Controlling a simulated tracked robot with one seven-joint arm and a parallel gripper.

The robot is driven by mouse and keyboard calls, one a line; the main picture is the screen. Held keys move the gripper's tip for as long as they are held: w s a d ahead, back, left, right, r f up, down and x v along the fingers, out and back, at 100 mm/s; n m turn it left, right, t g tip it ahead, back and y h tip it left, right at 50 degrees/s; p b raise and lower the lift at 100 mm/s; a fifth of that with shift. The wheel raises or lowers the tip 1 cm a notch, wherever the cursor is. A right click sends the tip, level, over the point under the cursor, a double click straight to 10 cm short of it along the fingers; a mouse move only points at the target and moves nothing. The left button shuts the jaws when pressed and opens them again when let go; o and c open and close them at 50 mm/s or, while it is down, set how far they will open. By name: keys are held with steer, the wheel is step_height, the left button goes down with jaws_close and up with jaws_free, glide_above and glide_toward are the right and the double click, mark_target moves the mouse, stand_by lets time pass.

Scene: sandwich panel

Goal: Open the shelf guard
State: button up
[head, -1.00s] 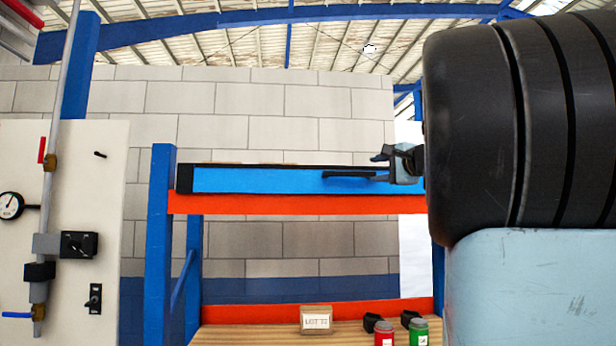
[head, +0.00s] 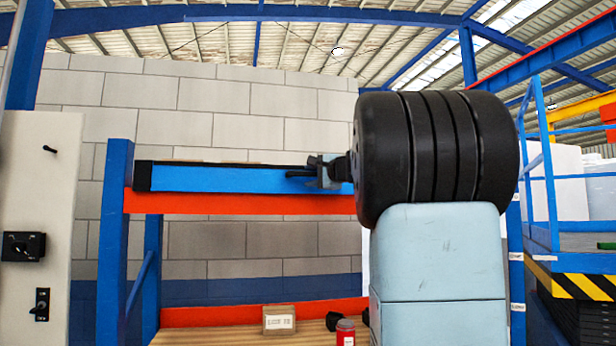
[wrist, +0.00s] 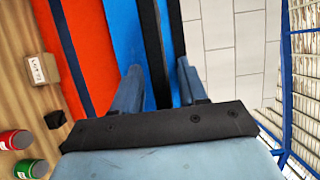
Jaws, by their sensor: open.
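The shelf guard (head: 225,179) is a long blue panel with a black left end and black top edge, lying level along the orange shelf beam. A black bar handle (head: 298,173) stands on its front. My gripper (head: 318,171) is at the handle's right part and hides some of it. In the wrist view the open fingers of my gripper (wrist: 159,70) are on either side of the black handle bar (wrist: 152,40), with the blue guard (wrist: 125,28) behind. Contact between fingers and bar cannot be told.
The orange beam (head: 240,203) runs below the guard between blue uprights (head: 114,230). On the lower wooden shelf are a small labelled box (head: 279,320), a red jar (head: 345,333) and black items. A panel with knobs (head: 35,200) is at left. A blue railing (head: 545,170) is at right.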

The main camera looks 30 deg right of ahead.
steer(key=shift+c, duration=0.2)
jaws_close()
stand_by(0.4)
